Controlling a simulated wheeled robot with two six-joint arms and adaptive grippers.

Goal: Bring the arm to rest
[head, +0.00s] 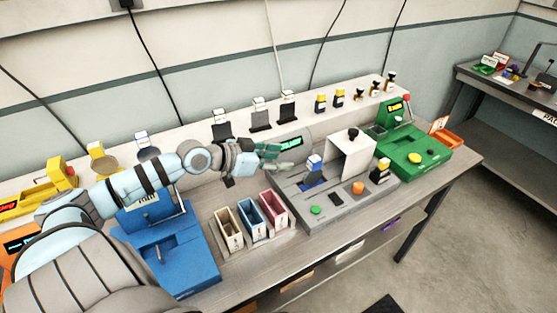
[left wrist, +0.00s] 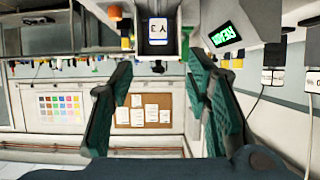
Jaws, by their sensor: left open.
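My left arm (head: 150,178) reaches in from the left over the bench. Its gripper (head: 289,157) hangs above the left end of the grey station, its green fingers spread apart. In the left wrist view the two fingers (left wrist: 160,80) stand wide apart with nothing gripped between them. A labelled block (left wrist: 157,30) shows beyond the fingertips, apart from them as far as I can tell. My right gripper is not in view.
The grey station (head: 345,204) carries a blue-based module (head: 314,168) and a white bracket (head: 351,155). Three bins, beige (head: 229,229), blue (head: 251,217) and pink (head: 274,207), stand in front. A blue machine (head: 175,262) is left, a green machine (head: 415,152) right. Several modules line the back ledge.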

